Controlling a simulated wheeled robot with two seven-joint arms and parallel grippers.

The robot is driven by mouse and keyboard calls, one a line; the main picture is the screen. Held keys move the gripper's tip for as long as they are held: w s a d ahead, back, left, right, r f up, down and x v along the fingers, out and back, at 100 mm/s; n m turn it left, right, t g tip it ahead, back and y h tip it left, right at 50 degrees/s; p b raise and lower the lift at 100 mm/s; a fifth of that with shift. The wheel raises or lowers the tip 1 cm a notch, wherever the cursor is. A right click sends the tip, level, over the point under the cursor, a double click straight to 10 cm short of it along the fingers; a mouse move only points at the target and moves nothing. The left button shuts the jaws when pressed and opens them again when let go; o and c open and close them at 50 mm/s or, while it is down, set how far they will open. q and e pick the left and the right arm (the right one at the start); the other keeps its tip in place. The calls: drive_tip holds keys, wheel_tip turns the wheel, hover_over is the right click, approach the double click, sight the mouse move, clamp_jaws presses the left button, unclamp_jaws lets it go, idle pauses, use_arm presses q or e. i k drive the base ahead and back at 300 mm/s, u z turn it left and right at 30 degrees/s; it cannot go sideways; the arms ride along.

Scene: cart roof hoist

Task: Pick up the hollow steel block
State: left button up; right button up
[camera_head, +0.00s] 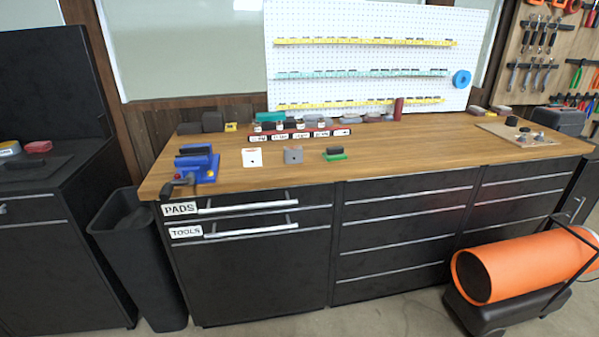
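A small grey block (293,155) with a small dark mark on its front stands on the wooden bench top (400,147), near the front edge. It looks like the steel block; I cannot tell from here whether it is hollow. A white square plate (252,158) with a dark spot lies just left of it. A green block with a dark top (334,155) sits to its right. Neither of my grippers shows in this view.
A blue vise (196,165) stands at the bench's left end. A red labelled rack (300,134) is behind the blocks. A wooden board with small parts (519,134) lies at right. An orange heater (522,268) and black bin (140,255) stand on the floor.

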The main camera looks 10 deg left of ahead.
sight(252, 157)
drive_tip(key=z, duration=0.2)
drive_tip(key=k, duration=0.5)
drive_tip(key=z, duration=0.85)
drive_tip(key=i, duration=2.2)
drive_tip(key=u, duration=1.4)
drive_tip(key=i, duration=0.8)
drive_tip(key=u, duration=0.9)
